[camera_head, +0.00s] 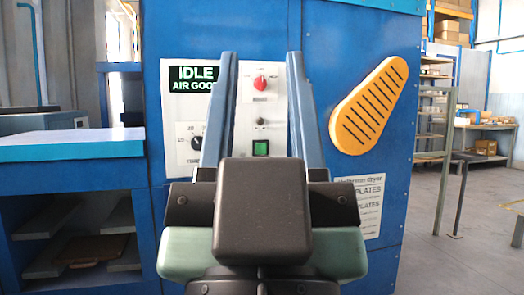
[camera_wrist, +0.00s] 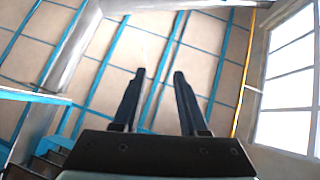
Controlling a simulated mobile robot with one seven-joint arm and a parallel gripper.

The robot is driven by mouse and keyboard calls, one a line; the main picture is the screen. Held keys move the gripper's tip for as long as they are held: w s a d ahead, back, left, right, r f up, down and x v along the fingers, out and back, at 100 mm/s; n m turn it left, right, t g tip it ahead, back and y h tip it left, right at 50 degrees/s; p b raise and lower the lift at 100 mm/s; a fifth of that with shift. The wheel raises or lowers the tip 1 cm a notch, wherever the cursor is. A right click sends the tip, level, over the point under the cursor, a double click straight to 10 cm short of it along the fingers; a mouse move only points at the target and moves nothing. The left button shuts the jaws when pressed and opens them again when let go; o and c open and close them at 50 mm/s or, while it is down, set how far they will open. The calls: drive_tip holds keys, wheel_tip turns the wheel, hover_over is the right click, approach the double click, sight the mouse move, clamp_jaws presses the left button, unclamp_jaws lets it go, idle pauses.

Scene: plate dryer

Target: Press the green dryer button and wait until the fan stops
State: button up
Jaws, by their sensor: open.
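The green dryer button (camera_head: 260,148) is on a pale control panel on the blue dryer's front (camera_head: 290,30). In the head view it shows between my gripper's two fingers. My gripper (camera_head: 260,57) is open and empty, its fingers pointing up in front of the panel. A dark sign (camera_head: 194,79) on the dryer reads IDLE and AIR GOOD. A red knob (camera_head: 260,83) sits above the button. The wrist view shows my gripper (camera_wrist: 159,72) with its fingers apart against the ceiling; the button is not in that view. I cannot see the fan.
A yellow slotted guard (camera_head: 370,105) is on the dryer's right side. A black timer dial (camera_head: 196,143) is left of the button. A blue bench with shelves (camera_head: 70,146) stands at the left. Open floor (camera_head: 440,240) lies at the right, near metal racks.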

clamp_jaws()
idle(1.2)
